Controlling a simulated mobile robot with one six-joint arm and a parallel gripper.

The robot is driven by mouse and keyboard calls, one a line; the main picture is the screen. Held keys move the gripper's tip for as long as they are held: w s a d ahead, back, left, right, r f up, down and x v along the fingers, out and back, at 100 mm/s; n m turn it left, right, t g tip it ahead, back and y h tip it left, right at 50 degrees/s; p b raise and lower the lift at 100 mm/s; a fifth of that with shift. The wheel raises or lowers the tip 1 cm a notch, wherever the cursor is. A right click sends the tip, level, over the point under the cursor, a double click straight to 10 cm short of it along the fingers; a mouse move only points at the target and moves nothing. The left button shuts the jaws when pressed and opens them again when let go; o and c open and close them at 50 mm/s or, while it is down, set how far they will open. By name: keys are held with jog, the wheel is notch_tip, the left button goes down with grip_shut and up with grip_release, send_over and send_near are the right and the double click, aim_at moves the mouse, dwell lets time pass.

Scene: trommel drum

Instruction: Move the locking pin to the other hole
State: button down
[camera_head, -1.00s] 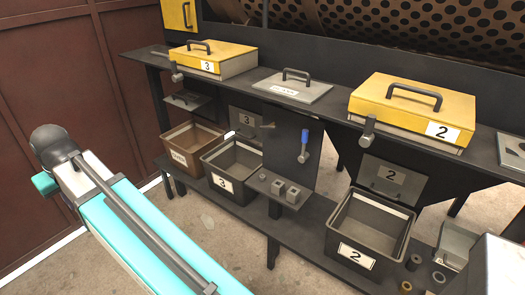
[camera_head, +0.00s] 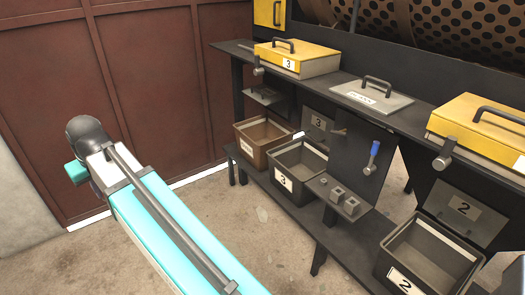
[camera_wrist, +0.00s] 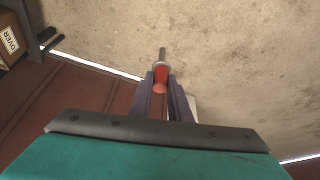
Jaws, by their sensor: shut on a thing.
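The locking pin (camera_wrist: 161,78) has a red grip and a grey metal shaft. In the wrist view it sits between the dark fingers of my gripper (camera_wrist: 162,88), which is shut on its red grip. The shaft points away from my gripper, over bare floor. In the head view my turquoise arm reaches to the left, and neither the pin nor my gripper can be made out. I cannot make out the pin holes in either view.
A dark bench (camera_head: 400,108) carries yellow lidded boxes and a grey lid (camera_head: 372,95). Below are a brown bin (camera_head: 262,142), bin 3 (camera_head: 283,183), bin 2 (camera_head: 412,285) and a blue-handled lever (camera_head: 374,150). A red-brown wall (camera_head: 150,60) stands behind my arm. The floor between is clear.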

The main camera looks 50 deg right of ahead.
jog(key=shift+d, duration=0.2)
jog(key=s+d+f+m+g+h+p, duration=0.1)
jog(key=s+d+m, duration=0.25)
jog(key=d, duration=0.95)
jog(key=s+d+f+m+h+p, duration=0.1)
jog(key=s+d+m+h, duration=0.2)
jog(key=d, duration=1)
jog(key=s+d+f+m+g+p, duration=0.1)
jog(key=s+d+m, duration=0.3)
jog(key=d, duration=1)
jog(key=s+d+f+m+g+p, duration=0.1)
jog(key=s+d+m, duration=0.5)
jog(key=s+d, duration=0.8)
jog(key=s+d+f+m+g+p, duration=0.1)
jog(key=s+d+f+m+g, duration=0.2)
jog(key=s+d+m, duration=0.4)
jog(key=s+d, duration=0.7)
jog(key=s, duration=0.4)
jog(key=shift+s+g, duration=0.3)
jog(key=shift+g, duration=0.1)
jog(key=shift+f+m, duration=0.1)
jog(key=shift+m, duration=0.15)
jog(key=shift+f+b, duration=1.35)
jog(key=shift+f, duration=1.4)
